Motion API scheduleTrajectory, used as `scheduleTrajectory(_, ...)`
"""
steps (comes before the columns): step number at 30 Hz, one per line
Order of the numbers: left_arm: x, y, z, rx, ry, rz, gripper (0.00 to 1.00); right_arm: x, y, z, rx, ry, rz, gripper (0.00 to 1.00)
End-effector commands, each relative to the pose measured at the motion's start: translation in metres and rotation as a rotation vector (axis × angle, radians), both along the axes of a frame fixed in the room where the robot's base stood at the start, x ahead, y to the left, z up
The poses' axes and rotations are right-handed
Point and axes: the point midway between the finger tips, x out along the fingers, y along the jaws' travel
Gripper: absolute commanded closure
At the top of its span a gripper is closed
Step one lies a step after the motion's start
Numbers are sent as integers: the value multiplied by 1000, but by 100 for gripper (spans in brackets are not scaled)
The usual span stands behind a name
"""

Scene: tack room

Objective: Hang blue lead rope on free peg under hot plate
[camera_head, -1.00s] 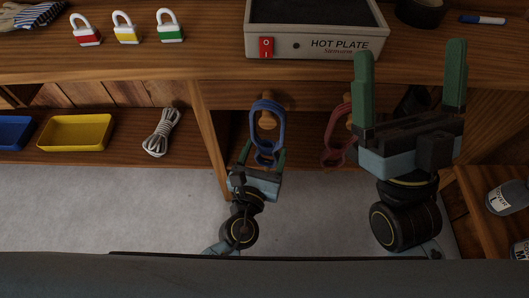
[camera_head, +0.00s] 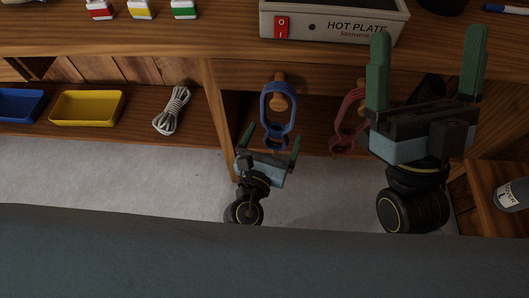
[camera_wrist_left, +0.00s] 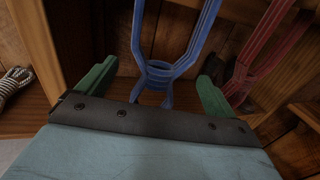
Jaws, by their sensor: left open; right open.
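The blue lead rope (camera_head: 266,104) hangs in a loop on a wooden peg (camera_head: 280,95) under the hot plate (camera_head: 335,25). In the left wrist view the blue rope (camera_wrist_left: 155,70) hangs straight ahead, its lower wrap lying between and beyond the fingers. My left gripper (camera_head: 272,142) is open just below the rope's lower end, holding nothing. A red rope (camera_head: 346,118) hangs to the right, partly behind my right gripper; its peg is mostly hidden. My right gripper (camera_head: 427,65) is open and empty in front of the counter's right part.
A wooden upright (camera_head: 217,110) stands left of the blue rope. A yellow tray (camera_head: 88,107), a blue tray (camera_head: 18,105) and a coiled white rope (camera_head: 171,109) lie on the lower shelf. A bottle (camera_head: 511,195) is at right.

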Motion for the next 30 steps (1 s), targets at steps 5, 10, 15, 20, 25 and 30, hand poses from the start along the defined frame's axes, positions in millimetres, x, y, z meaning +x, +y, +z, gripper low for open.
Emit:
scheduleTrajectory(5,-32,9,1,5,3,-4,7,10,3,-3,-30,103,1,0)
scheduleTrajectory(10,-71,19,2,4,2,-4,7,19,5,-8,-59,199,1,0)
scheduleTrajectory(15,-102,27,2,1,1,-3,7,26,7,-14,-84,279,1,0)
scheduleTrajectory(20,-118,32,1,0,0,-1,7,30,8,-17,-97,321,1,0)
scheduleTrajectory(25,-123,33,1,0,-1,0,7,31,8,-19,-100,335,1,0)
scheduleTrajectory(30,-122,33,1,-1,2,0,7,31,8,-19,-100,335,1,0)
